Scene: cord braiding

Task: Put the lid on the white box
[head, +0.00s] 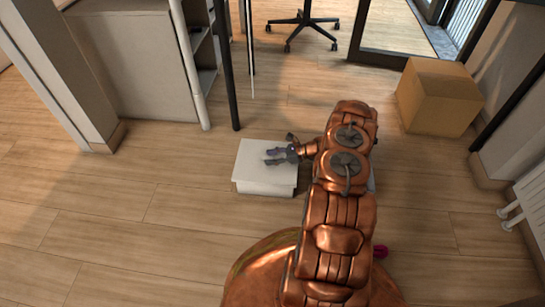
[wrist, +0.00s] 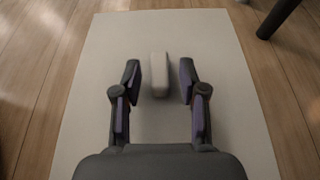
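A white box (head: 266,188) stands on the wooden floor just left of my arm in the head view. A flat white lid (head: 250,155) lies on top of it and looks level. In the wrist view the lid (wrist: 105,50) fills most of the picture. Its small pale handle (wrist: 159,75) stands between the fingertips of my gripper (wrist: 158,82). My gripper is open, with a gap on each side of the handle. In the head view my gripper (head: 276,156) is over the lid. The inside of the box is hidden.
A cardboard box (head: 438,97) stands at the right. A grey cabinet (head: 140,60) and thin posts stand behind to the left. A pale object (head: 372,182) is mostly hidden behind my arm. The left floor is clear.

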